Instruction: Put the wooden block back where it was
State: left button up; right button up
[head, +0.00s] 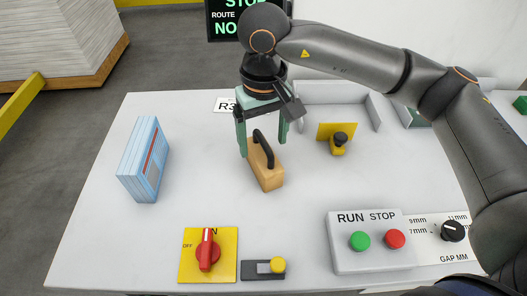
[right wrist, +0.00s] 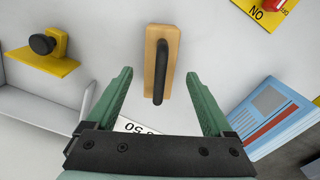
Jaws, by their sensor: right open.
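The wooden block (head: 267,177) stands on the white table near the middle and has a black arched handle on top. My right gripper (head: 264,145) is over the handle's far end in the head view, with its green fingers apart. A label on the table (head: 224,105) starting with "R3" is partly hidden behind the gripper. My left gripper is not in view.
A yellow bracket with a black knob (head: 339,138) is right of the block. A red switch (head: 207,251), a small slider (head: 264,269) and a RUN/STOP box (head: 367,256) line the front. A grey-walled tray (head: 325,92) is behind.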

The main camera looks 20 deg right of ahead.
notch_tip(320, 180, up, 6)
jog(key=shift+r, duration=0.1)
